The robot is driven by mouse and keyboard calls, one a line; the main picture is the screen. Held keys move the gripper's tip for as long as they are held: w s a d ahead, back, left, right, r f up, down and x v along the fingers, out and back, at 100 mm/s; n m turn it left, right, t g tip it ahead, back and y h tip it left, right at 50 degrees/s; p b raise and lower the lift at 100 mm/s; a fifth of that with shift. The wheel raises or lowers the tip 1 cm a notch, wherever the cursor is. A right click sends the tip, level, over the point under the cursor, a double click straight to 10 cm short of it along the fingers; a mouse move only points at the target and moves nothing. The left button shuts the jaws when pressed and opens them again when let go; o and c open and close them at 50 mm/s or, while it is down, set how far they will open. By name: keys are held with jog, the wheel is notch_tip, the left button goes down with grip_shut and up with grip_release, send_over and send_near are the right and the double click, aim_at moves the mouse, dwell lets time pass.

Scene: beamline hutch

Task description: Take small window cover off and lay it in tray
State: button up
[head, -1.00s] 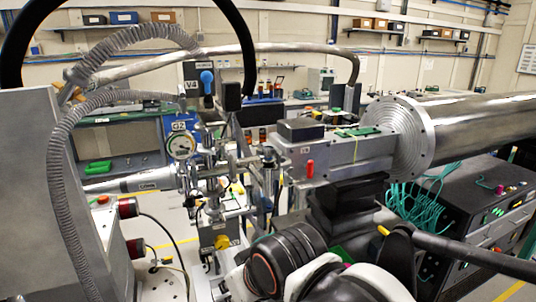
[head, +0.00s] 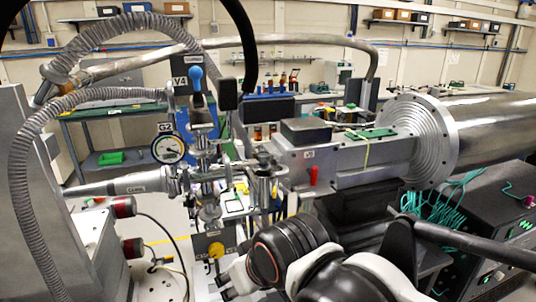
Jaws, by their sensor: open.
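I cannot make out the small window cover for certain in the head view. A green tray (head: 113,158) stands on the lower shelf of the bench at the back left; I cannot tell if it is the task's tray. My gripper (head: 232,277) shows only in part, low in the middle beyond my dark wrist joint. It is open, and nothing shows between its fingers. It is below and in front of the valve assembly, apart from it as far as I can see. Its fingertips are small and partly hidden.
The pressure gauge (head: 169,149), blue-handled valve (head: 196,80) and steel pipework stand ahead. A grey box (head: 352,178) with a red lever joins a large flanged steel tube (head: 490,128) at right. Ribbed hoses (head: 22,190) arch at left. Green cables (head: 450,208) hang at lower right.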

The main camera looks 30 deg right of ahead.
jog(key=w+d+r+n+g+p, duration=0.1)
jog(key=w+r+p, duration=0.3)
jog(key=r+p, duration=0.4)
jog(key=w+d+r+n+g+p, duration=0.1)
jog(key=w+r+p, duration=0.45)
jog(key=r, duration=0.45)
jog(key=w+d+r+n+g+p, duration=0.1)
jog(key=w+r+p, duration=0.2)
jog(key=r+p, duration=0.55)
notch_tip(320, 180, up, 6)
jog(key=m+g+p, duration=0.3)
jog(key=g+p, duration=0.1)
jog(key=p, duration=0.3)
send_over(264, 154)
jog(key=f, duration=0.7)
jog(key=shift+w+a+f+p, duration=0.15)
jog(key=shift+w+p, duration=0.05)
jog(key=shift+p, duration=0.2)
jog(key=shift+s+d+f+p, duration=0.1)
jog(key=shift+f+p, duration=0.15)
jog(key=shift+f, duration=1.25)
jog(key=shift+s+d+f+p, duration=0.1)
jog(key=shift+f+p, duration=0.1)
jog(key=shift+f, duration=1.3)
jog(key=c, duration=1.2)
